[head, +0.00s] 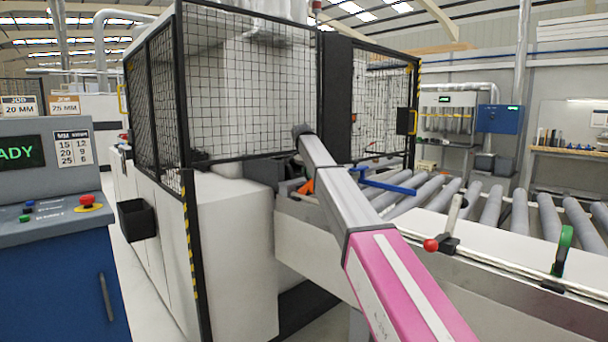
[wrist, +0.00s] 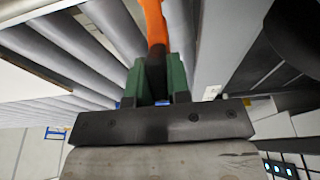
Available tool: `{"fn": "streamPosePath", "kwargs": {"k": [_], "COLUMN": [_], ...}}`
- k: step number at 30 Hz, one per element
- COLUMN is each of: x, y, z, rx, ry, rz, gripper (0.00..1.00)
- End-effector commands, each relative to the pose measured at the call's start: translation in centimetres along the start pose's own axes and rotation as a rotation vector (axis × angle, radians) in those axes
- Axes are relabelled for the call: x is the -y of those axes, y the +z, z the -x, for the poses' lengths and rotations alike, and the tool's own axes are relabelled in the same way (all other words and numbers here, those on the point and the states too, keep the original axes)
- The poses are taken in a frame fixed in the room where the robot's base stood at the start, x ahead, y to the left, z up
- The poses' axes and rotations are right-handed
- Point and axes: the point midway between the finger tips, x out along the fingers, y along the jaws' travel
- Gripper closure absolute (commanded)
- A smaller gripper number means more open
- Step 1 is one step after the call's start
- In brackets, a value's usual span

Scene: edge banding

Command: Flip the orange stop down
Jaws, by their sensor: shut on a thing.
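The orange stop (wrist: 153,22) runs down from the top edge of the wrist view, its lower end between the green fingers of my gripper (wrist: 160,82). The fingers are shut on it. In the head view a small piece of the orange stop (head: 307,187) shows beside my arm, near the machine end of the roller conveyor. My arm hides the rest of it, and my gripper is not clearly seen there. I cannot tell whether the stop is up or down.
A blue bar (head: 390,186) lies over the conveyor rollers (head: 491,205). Along the front rail stand a red-knobbed lever (head: 432,245) and a green stop (head: 563,250). A black mesh guard (head: 250,85) rises close behind my arm. A control console (head: 50,180) stands at the left.

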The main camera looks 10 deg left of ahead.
Motion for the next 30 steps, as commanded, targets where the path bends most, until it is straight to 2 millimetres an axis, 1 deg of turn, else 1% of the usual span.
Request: {"fn": "streamPosePath", "kwargs": {"k": [1,3,9,15,22,30], "x": [0.2,0.2,0.1,0.1,0.1,0.0], "y": [-0.7,-1.1,-2.1,-2.6,-2.8,-2.9], "z": [-0.2,-0.7,-2.0,-3.0,-4.0,-4.4], "rx": [0.046,0.112,0.291,0.435,0.544,0.594], "ry": [0.000,0.000,0.001,0.000,0.000,0.001], "rz": [-0.001,-0.002,-0.001,0.000,0.000,0.000], "gripper": [1.00,1.00,1.00,1.00,1.00,1.00]}}
